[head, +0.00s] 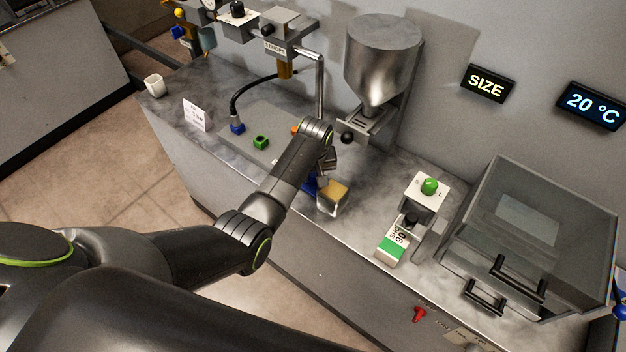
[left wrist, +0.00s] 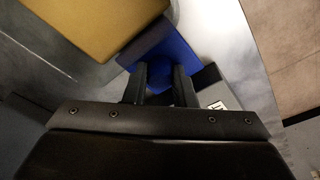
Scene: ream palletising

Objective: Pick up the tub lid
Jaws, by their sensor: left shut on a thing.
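The blue tub lid (left wrist: 160,50) is between the fingers of my left gripper (left wrist: 160,72), which is shut on it in the left wrist view. In the head view my left gripper (head: 322,172) points down near the front edge of the counter, with a small blue part of the lid (head: 310,186) showing beside it. A pale tub with a tan top (head: 334,194) stands right next to it; the tan surface (left wrist: 95,22) fills the upper left of the left wrist view. My arm hides part of the lid. My right gripper is not in view.
A steel hopper (head: 383,65) stands behind on the counter. To the right are a device with a green knob (head: 429,186), a green-and-white box (head: 391,247) and a clear-lidded machine (head: 530,240). A white cup (head: 154,85) and a card (head: 197,115) stand at the left.

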